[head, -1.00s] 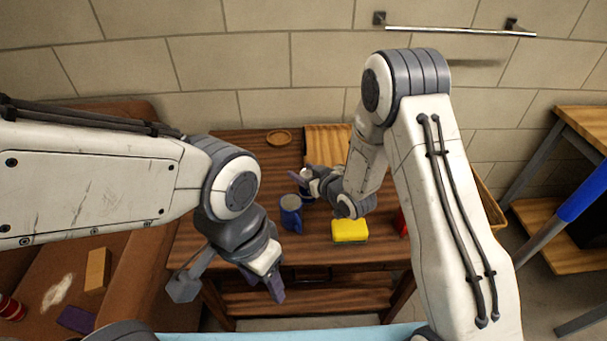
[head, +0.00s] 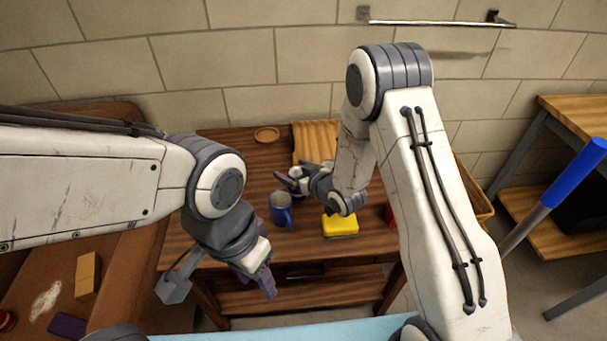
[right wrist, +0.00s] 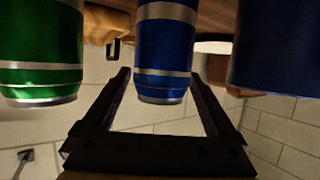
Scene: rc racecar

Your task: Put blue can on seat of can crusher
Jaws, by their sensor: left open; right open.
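In the right wrist view the blue can (right wrist: 166,50) stands between the two fingers of my right gripper (right wrist: 160,85), with gaps at both sides. A green can (right wrist: 40,50) is to the left and a dark blue body (right wrist: 285,45), seemingly the mug, is to the right. In the head view my right gripper (head: 292,178) is open over the table behind the blue mug (head: 281,209); it hides most or all of the blue can. My left gripper (head: 266,282) is open and empty at the table's front edge. The can crusher is not clearly identifiable.
The wooden table (head: 235,160) holds a yellow sponge (head: 340,225), a small round dish (head: 266,135) and a wooden board (head: 315,135). A grey rod with a blue grip (head: 575,172) rises at the right, beside another wooden table (head: 575,112). A brown couch (head: 105,285) is at left.

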